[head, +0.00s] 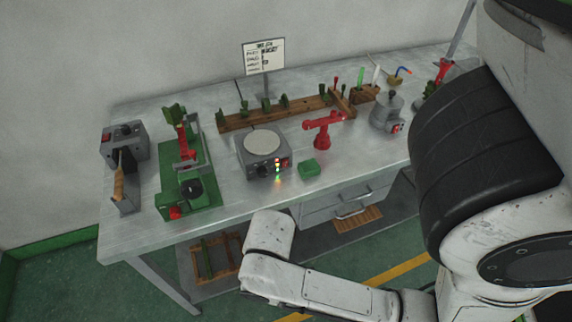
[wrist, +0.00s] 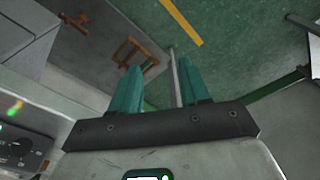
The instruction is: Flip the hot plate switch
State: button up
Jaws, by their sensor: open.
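The hot plate (head: 265,165) is a grey box with a round pale top, standing near the front edge of the metal table in the head view. Its front panel has knobs, small lit lights and a red switch (head: 284,163) at the right end. A dark panel with a knob and a glowing light shows at the left edge of the wrist view (wrist: 20,150); I cannot tell the switch there. My gripper (wrist: 158,80) shows in the wrist view with two teal fingers apart and nothing between them. In the head view my arm is in front of the table and the fingers are hidden.
A green block (head: 309,168) and a red clamp-like tool (head: 322,130) stand right of the hot plate. A green press (head: 187,180) stands left. A grey pot (head: 388,115) with a red switch is farther right. A drawer (head: 345,205) hangs below the tabletop.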

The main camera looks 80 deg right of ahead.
grip_shut()
dwell(0.9)
